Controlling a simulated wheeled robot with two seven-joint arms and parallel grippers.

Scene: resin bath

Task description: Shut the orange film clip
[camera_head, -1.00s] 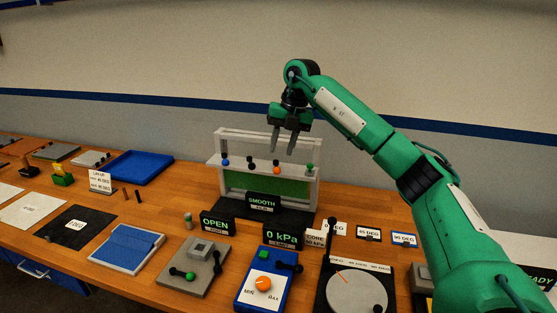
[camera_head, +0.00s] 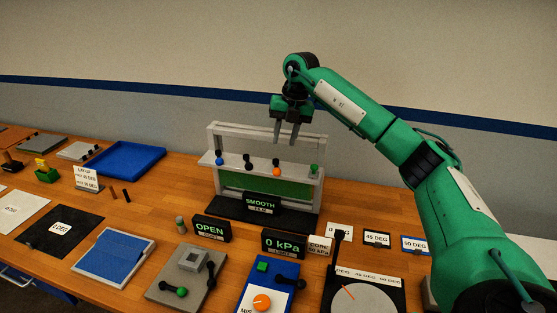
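The orange film clip (camera_head: 276,171) shows as a small orange knob with a black part above it, on the white crossbar of the film frame (camera_head: 212,180). Whether this clip stands open or shut is too small to tell. My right gripper (camera_head: 285,139) is above the clip, in front of the frame's upper part in the picture. Its two fingers point down, apart, with nothing between them. It does not appear to touch the clip. My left gripper is not in view.
A blue knob (camera_head: 219,160), a black knob (camera_head: 248,166) and a green knob (camera_head: 314,169) share the crossbar. A "SMOOTH" sign (camera_head: 261,202) stands before the frame. "OPEN" (camera_head: 211,229) and "0 kPa" (camera_head: 284,243) signs stand nearer. A blue tray (camera_head: 126,160) lies left.

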